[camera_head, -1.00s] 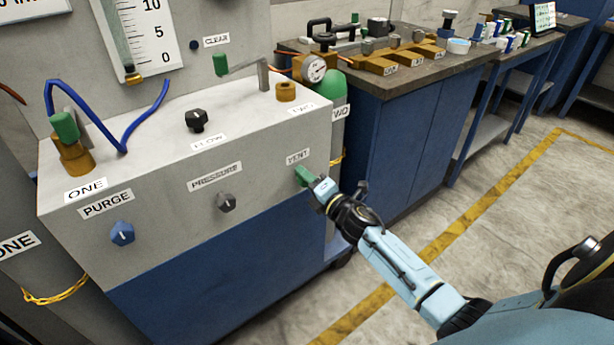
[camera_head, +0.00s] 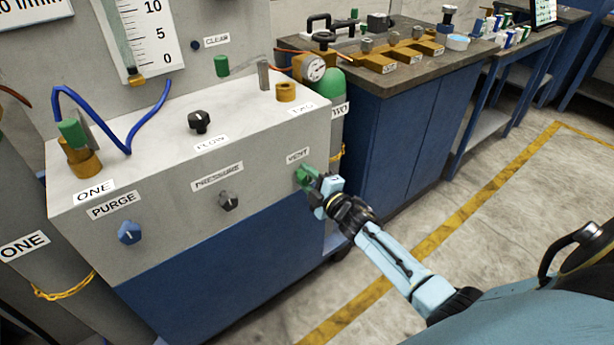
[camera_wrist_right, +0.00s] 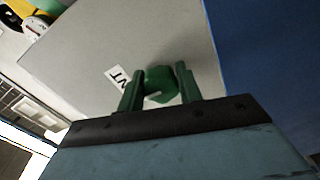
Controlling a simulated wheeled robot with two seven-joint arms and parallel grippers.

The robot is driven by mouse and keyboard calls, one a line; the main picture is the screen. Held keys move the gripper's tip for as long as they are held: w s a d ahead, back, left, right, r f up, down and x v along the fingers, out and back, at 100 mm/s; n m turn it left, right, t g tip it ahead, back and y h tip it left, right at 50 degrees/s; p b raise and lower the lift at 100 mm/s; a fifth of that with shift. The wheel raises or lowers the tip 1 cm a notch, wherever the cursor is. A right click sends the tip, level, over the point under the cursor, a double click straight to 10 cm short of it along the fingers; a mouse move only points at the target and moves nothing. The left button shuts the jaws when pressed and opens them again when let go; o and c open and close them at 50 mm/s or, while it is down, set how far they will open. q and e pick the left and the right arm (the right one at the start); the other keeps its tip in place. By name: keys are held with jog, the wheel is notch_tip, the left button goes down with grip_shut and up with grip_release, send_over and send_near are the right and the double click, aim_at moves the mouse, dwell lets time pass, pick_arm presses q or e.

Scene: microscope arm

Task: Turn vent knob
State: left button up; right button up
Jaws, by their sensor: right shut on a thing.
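The green vent knob (camera_wrist_right: 160,84) sits on the grey panel below the VENT label (camera_head: 297,155). In the head view the knob (camera_head: 301,176) is partly covered by my right gripper. My right gripper (camera_head: 311,180) reaches the panel front from the right. In the right wrist view its two green fingers (camera_wrist_right: 160,92) stand on either side of the knob and are shut on it. The knob's pointer position is hard to make out. My left gripper is not in view.
The same panel front carries a blue purge knob (camera_head: 130,232) and a dark pressure knob (camera_head: 228,201). A black flow knob (camera_head: 199,121) is on top. A blue workbench (camera_head: 400,130) stands right of the panel; open floor lies in front.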

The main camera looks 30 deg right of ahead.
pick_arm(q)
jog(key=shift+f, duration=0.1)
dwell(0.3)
pick_arm(e)
jog(key=o, duration=1)
jog(key=shift+s, duration=0.3)
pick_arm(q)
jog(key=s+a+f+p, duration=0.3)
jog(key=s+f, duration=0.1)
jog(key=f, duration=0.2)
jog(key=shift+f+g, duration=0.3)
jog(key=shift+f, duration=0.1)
pick_arm(e)
jog(key=s+d, duration=0.1)
jog(key=s, duration=1.1)
jog(key=shift+s, duration=0.4)
